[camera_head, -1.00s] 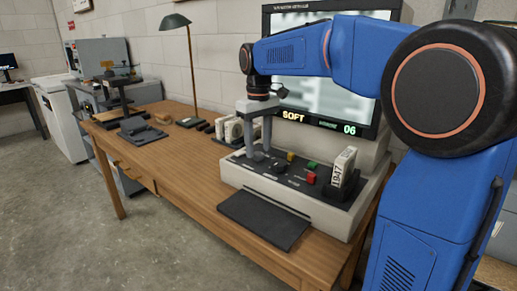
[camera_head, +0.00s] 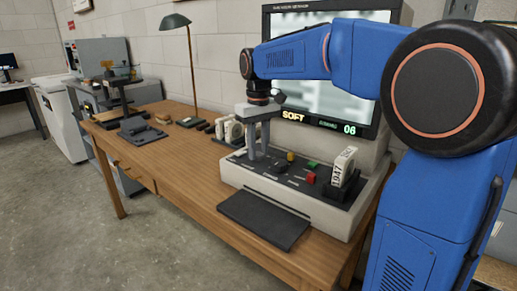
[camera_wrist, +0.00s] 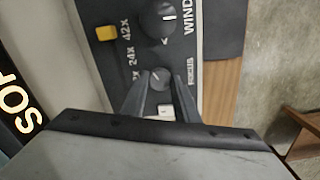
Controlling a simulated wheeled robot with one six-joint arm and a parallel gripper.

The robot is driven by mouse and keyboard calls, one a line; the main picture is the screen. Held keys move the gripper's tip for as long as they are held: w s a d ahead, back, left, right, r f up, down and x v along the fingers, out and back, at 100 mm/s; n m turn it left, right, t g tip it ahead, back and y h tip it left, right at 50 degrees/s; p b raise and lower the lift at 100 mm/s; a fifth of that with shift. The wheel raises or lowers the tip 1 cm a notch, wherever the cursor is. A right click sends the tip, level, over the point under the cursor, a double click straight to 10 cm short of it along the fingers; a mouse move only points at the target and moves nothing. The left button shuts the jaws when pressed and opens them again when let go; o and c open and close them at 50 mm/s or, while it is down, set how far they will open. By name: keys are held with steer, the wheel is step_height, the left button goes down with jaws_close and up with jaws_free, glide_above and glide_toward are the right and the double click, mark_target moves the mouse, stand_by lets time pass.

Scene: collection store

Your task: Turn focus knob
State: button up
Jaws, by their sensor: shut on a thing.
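The focus knob (camera_wrist: 160,77) is a small dark round knob with a light pointer line, beside the label FOCUS on the console panel. In the wrist view my gripper (camera_wrist: 160,82) has one finger on each side of it, closed on it. In the head view my gripper (camera_head: 258,150) points straight down at the left part of the console (camera_head: 335,222), and the knob is hidden there. The screen (camera_head: 335,95) above shows a blurred grey picture, the word SOFT and the number 06.
A larger wind knob (camera_wrist: 160,18) and a yellow button (camera_wrist: 105,33) are near my fingers. A red button (camera_head: 311,178), a green button (camera_head: 313,164) and a white block marked 1947 (camera_head: 343,167) are on the console. A dark pad (camera_head: 262,220) lies in front.

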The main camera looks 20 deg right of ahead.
mark_target(259, 153)
steer(key=shift+m, duration=1.3)
steer(key=o, duration=1.1)
steer(key=shift+c, duration=0.2)
step_height(259, 153, up, 17)
steer(key=shift+r, duration=0.2)
